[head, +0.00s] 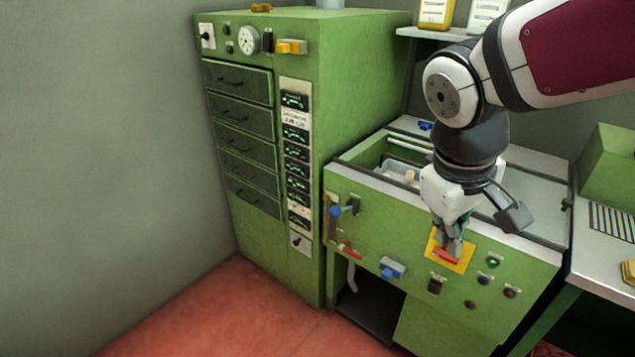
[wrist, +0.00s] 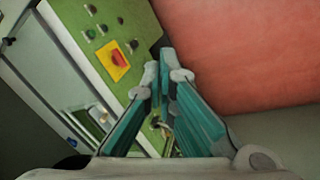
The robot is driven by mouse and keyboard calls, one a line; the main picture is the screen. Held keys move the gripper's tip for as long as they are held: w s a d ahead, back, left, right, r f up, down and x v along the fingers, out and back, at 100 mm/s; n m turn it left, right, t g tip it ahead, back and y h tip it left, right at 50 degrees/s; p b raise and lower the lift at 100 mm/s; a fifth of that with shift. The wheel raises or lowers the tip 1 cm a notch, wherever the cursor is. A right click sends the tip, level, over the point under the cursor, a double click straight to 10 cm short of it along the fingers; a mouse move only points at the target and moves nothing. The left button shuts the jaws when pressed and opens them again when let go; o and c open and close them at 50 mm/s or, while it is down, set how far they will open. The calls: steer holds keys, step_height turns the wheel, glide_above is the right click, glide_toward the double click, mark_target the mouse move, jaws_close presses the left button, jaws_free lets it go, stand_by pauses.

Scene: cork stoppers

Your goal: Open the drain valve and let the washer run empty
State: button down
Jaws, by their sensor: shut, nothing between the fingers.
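The green washer (head: 345,185) has an open-topped tank at its left, with pale pieces (head: 409,176) inside. My gripper (head: 452,252) is shut and empty, pointing down in front of the washer's panel. In the head view it overlaps the yellow plate with a red switch (head: 447,259); contact cannot be told. In the wrist view the fingertips (wrist: 162,62) are right of that red switch (wrist: 118,58). A blue-handled fitting (head: 337,210), a red lever (head: 352,252) and a blue handle (head: 392,268) are on the front. Which is the drain valve is unclear, and the water level is not visible.
A tall green cabinet (head: 300,60) with drawers stands left of the washer. A side table (head: 605,270) is at the right. Small buttons (head: 493,262) sit beside the yellow plate. A dark opening with a pale hose (head: 351,277) is below the tank. The red floor ahead is clear.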

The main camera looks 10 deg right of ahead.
steer(key=w+f+n+h+b, duration=0.4)
steer(key=w+f+n+b, duration=0.1)
steer(key=w+f, duration=0.75)
steer(key=n+t+h+b, duration=0.3)
steer(key=n+t+b, duration=0.65)
steer(key=n, duration=0.85)
glide_toward(350, 252)
step_height(350, 252, down, 7)
steer(key=s+a+g+b, duration=0.1)
steer(key=shift+s+a, duration=0.2)
steer(key=shift+a, duration=0.05)
steer(key=shift+d, duration=0.1)
steer(key=b+x, duration=0.3)
steer(key=x, duration=0.7)
steer(key=shift+s+r, duration=0.1)
steer(key=shift+r, duration=1.9)
